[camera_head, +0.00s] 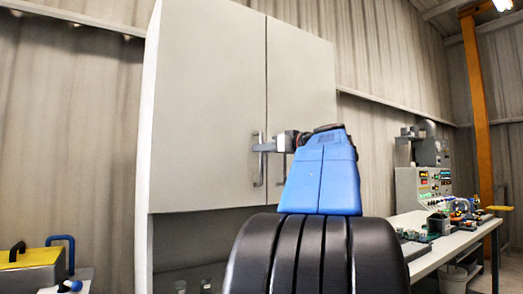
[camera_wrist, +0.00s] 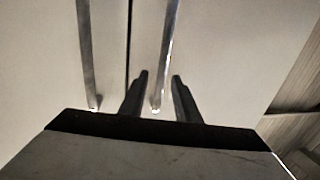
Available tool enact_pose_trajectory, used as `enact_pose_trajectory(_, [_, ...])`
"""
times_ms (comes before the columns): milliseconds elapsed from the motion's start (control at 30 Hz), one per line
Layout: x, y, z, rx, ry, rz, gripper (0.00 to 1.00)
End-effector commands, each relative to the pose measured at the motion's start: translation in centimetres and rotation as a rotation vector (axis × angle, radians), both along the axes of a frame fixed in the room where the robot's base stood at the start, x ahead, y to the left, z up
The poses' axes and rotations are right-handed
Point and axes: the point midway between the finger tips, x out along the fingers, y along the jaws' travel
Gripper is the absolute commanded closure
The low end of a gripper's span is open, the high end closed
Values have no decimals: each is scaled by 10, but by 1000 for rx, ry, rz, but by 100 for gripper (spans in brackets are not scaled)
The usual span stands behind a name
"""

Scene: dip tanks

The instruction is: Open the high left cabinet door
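The high cabinet has a grey left door (camera_head: 208,95) and a right door (camera_head: 300,70), both shut with a thin seam between them. The left door's vertical bar handle (camera_head: 257,176) stands by the seam, with the right door's handle (camera_head: 283,172) beside it. Contact cannot be told.
A workbench (camera_head: 440,252) with equipment stands at the right, by an orange post (camera_head: 478,110). A yellow-topped box (camera_head: 30,265) is at the lower left. A recess with small containers lies below the cabinet.

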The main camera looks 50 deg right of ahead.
Motion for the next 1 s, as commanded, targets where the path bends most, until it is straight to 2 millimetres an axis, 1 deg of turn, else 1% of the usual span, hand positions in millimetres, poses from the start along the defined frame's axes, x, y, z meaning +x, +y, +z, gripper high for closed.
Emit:
enact_pose_trajectory(33, [5, 0, 0, 0, 0, 2, 71])
enact_pose_trajectory(200, [14, 0, 0, 0, 1, 1, 71])
enact_pose_trajectory(533, [15, -1, 0, -1, 0, -1, 71])
enact_pose_trajectory(567, [15, -1, 0, -1, 0, -1, 75])
enact_pose_trajectory(600, [15, -1, 0, -1, 0, -1, 85])
enact_pose_trajectory(667, [15, -1, 0, -1, 0, -1, 99])
enact_pose_trajectory(1000, [12, 1, 0, -1, 0, -11, 100])
